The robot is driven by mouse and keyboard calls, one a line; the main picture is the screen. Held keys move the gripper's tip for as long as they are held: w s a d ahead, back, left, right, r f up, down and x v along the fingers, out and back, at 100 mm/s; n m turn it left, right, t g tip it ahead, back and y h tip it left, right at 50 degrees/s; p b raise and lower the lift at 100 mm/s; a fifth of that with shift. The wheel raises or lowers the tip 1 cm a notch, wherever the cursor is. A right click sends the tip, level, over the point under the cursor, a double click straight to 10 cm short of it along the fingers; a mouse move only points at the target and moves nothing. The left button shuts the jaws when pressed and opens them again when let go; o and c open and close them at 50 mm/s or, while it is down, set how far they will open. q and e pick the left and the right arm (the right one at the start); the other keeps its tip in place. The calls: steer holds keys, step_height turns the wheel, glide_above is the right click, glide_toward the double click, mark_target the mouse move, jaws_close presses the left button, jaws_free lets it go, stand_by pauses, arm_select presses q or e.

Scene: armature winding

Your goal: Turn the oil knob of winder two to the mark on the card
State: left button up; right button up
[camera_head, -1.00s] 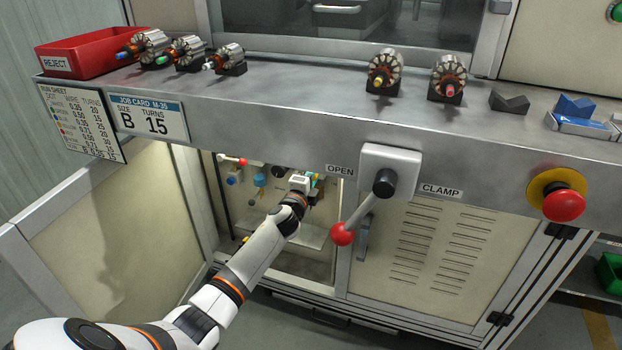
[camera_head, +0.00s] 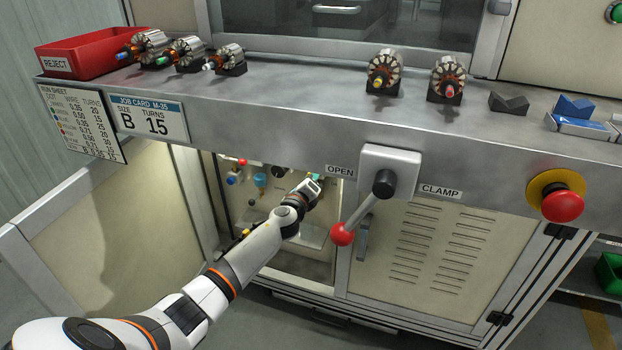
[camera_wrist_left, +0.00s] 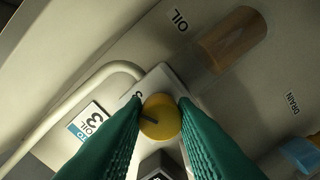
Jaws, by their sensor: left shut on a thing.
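The yellow oil knob (camera_wrist_left: 162,118) shows in the left wrist view, with a dark pointer line running toward its lower left. My left gripper is shut on it, with its green ribbed fingers (camera_wrist_left: 160,108) on both sides. A white card (camera_wrist_left: 88,122) reading OIL and 3 is to the left of the knob. A pale plate behind the knob carries marks mostly hidden by the fingers. In the head view my left gripper (camera_head: 312,187) reaches into the open cabinet under the bench and hides the knob. My right gripper is not in view.
An amber cylinder (camera_wrist_left: 232,40) beside the OIL label and a blue part (camera_wrist_left: 301,156) near the DRAIN label are right of the knob. A pale pipe (camera_wrist_left: 75,98) curves past the card. The red-balled clamp lever (camera_head: 342,233) hangs right of my arm; the cabinet door (camera_head: 105,235) stands open left.

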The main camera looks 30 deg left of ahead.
arm_select(q)
steer(key=shift+f, duration=0.1)
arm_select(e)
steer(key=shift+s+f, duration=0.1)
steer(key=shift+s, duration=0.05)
arm_select(q)
steer(key=o, duration=1)
steer(key=shift+s, duration=0.1)
steer(key=p+v, duration=0.2)
steer(key=v, duration=1)
steer(key=shift+p, duration=0.35)
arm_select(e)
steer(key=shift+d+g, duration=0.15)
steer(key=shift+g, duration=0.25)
